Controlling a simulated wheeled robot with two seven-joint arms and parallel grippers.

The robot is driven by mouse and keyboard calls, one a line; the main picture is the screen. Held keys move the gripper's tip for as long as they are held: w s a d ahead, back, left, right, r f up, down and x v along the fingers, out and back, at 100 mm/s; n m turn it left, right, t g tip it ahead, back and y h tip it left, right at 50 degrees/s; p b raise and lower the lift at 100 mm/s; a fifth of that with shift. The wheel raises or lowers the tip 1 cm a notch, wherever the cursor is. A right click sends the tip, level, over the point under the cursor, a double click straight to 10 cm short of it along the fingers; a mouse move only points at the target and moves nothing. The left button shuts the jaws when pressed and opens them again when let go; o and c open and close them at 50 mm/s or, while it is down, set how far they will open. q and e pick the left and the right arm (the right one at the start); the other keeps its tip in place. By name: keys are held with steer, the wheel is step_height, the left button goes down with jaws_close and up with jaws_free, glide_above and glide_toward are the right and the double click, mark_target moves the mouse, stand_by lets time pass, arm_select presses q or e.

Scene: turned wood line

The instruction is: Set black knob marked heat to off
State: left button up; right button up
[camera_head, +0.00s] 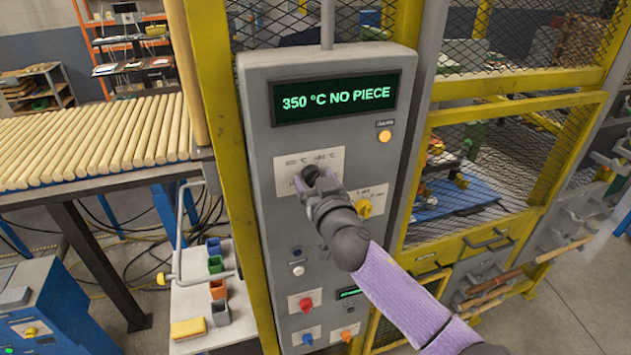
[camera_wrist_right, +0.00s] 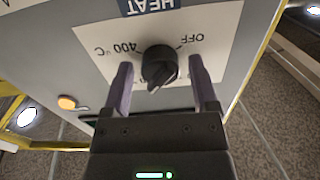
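The black knob (camera_wrist_right: 160,66) sits on a white plate (camera_wrist_right: 215,30) on the grey control panel (camera_head: 256,120). In the right wrist view the plate's print is upside down, with HEAT at the top, OFF at upper right and 400 °C at left. The knob's ridge seems to point toward the picture's bottom, away from OFF; its exact mark is hard to read. My right gripper (camera_wrist_right: 163,86) is open, one finger on each side of the knob, with gaps showing. In the head view my right gripper (camera_head: 314,183) covers most of the knob. My left gripper is out of view.
The panel display (camera_head: 335,97) reads 350 °C NO PIECE. An amber button (camera_head: 384,136), a yellow knob (camera_head: 364,208), a red knob (camera_head: 305,304) and other controls share the panel. Yellow posts and mesh stand beside it. A roller conveyor (camera_head: 100,140) is at left.

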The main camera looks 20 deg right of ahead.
jaws_close()
